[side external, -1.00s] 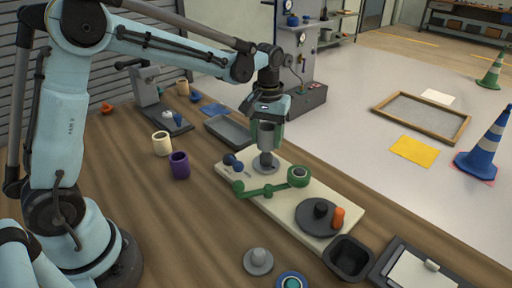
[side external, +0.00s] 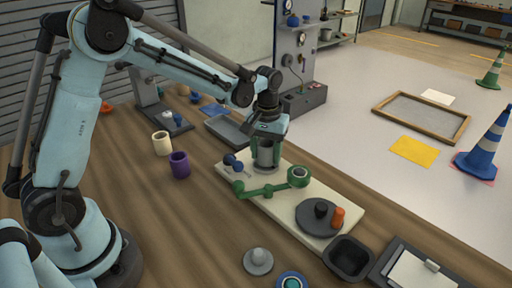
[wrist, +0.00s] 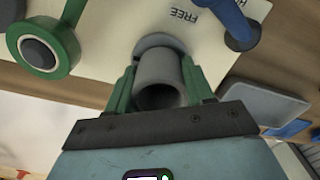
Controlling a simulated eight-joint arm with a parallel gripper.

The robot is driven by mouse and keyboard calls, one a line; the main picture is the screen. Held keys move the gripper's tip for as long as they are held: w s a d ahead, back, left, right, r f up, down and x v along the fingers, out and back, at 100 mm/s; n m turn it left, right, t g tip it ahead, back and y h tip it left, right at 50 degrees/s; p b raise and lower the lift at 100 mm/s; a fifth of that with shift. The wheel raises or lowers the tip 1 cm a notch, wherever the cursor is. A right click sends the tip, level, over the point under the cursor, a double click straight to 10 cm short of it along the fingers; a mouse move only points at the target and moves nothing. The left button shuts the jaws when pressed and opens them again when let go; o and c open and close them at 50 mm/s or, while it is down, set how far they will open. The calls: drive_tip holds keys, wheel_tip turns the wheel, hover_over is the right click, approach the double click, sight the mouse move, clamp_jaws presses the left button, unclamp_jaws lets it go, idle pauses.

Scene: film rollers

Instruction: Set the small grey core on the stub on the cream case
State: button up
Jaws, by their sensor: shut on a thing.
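The small grey core (side external: 266,156) is a hollow upright cylinder between the green fingers of my gripper (side external: 266,147). The wrist view shows the core (wrist: 157,72) gripped between both fingers (wrist: 158,92), its open end toward the camera. The cream case (side external: 332,188) lies on the bench below. A round grey base (wrist: 157,41) on the case shows just past the core's far end. The core stands low over this base, where the stub was seen; the stub is now hidden, apparently inside the core. I cannot tell if the core rests fully on the base.
A green arm with a ring (side external: 298,176) lies right in front of the core. A blue knobbed part (side external: 232,161) stands close at its left. A dark disc (side external: 310,222) and orange knob (side external: 338,216) are on the case's right end. A grey tray (side external: 225,130) lies behind.

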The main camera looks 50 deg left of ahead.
drive_tip(key=o, duration=1.1)
drive_tip(key=shift+r, duration=0.1)
wheel_tip(320, 180, up, 12)
drive_tip(key=shift+f, duration=0.1)
drive_tip(key=shift+s, duration=0.1)
idle(0.3)
drive_tip(key=s+m+t, duration=0.1)
drive_tip(key=s+t, duration=0.1)
drive_tip(key=s, duration=0.3)
drive_tip(key=s+f+m+t, duration=0.1)
drive_tip(key=s+m+t, duration=0.1)
drive_tip(key=s, duration=0.3)
drive_tip(key=s+f+m+t, duration=0.1)
drive_tip(key=s+m+t, duration=0.1)
drive_tip(key=s, duration=0.3)
drive_tip(key=shift+f+t, duration=0.2)
drive_tip(key=shift+t, duration=0.4)
